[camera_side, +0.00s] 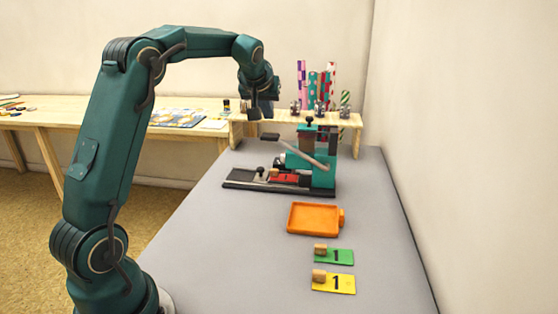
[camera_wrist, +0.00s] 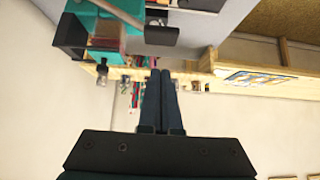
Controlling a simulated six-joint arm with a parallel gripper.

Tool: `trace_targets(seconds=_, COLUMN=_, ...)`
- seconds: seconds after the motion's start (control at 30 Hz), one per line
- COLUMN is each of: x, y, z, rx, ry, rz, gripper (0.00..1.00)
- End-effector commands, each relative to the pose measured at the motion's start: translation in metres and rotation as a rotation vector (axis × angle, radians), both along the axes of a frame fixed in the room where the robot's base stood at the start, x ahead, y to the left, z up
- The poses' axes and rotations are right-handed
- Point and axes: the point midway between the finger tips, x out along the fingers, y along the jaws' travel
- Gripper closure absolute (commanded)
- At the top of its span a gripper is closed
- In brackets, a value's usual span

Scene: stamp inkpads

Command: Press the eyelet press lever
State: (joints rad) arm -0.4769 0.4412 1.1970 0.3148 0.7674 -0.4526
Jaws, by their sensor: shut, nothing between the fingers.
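The eyelet press (camera_side: 323,172) is a teal machine on a dark base at the far end of the grey table. Its lever (camera_side: 305,152) is a grey bar, raised and slanting up to the left, ending in a black pad (camera_side: 270,136). My gripper (camera_side: 254,115) is shut and empty, pointing down, above and slightly left of the pad in the side view. In the wrist view, the closed fingertips (camera_wrist: 160,73) are apart from the pad (camera_wrist: 161,35), which lies beyond them. The grey lever bar (camera_wrist: 118,13) runs to the upper left there.
A red card (camera_side: 286,178) lies on the press base. An orange tray (camera_side: 314,232), a green card (camera_side: 340,258) and a yellow card (camera_side: 341,285) with wooden-handled stamps lie nearer. A wooden shelf (camera_side: 345,121) with rolls stands behind the press.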

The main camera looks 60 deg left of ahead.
Motion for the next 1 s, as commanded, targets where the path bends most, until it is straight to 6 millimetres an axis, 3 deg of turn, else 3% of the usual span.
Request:
trace_targets(seconds=0.3, x=-0.001, y=-0.001, z=-0.035, rx=0.0, ry=0.001, rz=-0.002, gripper=1.0)
trace_targets(seconds=0.8, x=-0.003, y=0.001, z=-0.042, rx=0.0, ry=0.001, rz=-0.001, gripper=1.0)
trace_targets(seconds=1.0, x=-0.017, y=0.014, z=-0.073, rx=-0.003, ry=0.009, rz=0.004, gripper=1.0)
